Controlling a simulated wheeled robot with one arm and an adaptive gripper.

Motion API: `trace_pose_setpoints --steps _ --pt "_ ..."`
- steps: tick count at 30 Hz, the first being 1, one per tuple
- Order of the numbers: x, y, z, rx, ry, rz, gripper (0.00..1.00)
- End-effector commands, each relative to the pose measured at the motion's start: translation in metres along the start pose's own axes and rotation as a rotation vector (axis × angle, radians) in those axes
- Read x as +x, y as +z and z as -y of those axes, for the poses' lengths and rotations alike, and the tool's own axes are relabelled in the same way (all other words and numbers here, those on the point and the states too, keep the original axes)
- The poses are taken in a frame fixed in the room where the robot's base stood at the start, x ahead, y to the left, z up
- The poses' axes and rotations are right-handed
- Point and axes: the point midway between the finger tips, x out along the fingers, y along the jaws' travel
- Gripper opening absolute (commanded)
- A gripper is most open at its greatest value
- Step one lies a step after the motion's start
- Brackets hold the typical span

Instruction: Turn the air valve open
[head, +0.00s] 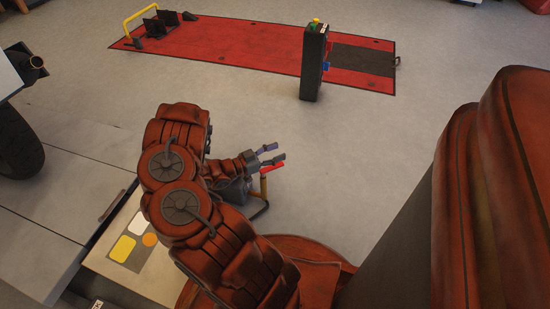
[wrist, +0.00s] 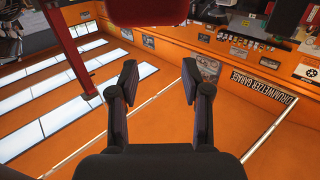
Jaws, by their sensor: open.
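The air valve shows in the head view as a small red lever handle (head: 273,165) above a brass-coloured pipe (head: 264,186). It stands just right of my arm, and its lower part is partly hidden. My gripper (head: 279,152) is just above the red handle in the picture, pointing right. I cannot tell whether it touches the handle. In the wrist view my gripper (wrist: 159,75) has its two dark fingers spread, with nothing seen between them. The valve cannot be made out for sure there.
A red lift platform (head: 230,45) lies at the back, with a black control post (head: 314,65) at its front edge. A grey lift deck (head: 60,190) and a wheel (head: 18,145) are at left. Bare floor lies between. Orange walls fill the wrist view.

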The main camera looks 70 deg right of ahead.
Motion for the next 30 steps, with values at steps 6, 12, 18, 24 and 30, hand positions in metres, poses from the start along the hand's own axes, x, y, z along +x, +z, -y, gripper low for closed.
trace_pose_setpoints --steps 6,12,18,24,30 --pt "0.0 -0.017 0.0 0.001 0.001 0.005 0.48" --pt "0.0 -0.027 -0.001 -0.001 0.001 0.002 0.48" --pt "0.0 -0.029 -0.001 -0.001 0.001 0.001 0.48" --pt "0.0 -0.029 -0.001 -0.001 0.001 0.001 0.46" --pt "-0.017 -0.026 0.024 0.034 -0.066 0.082 0.25"
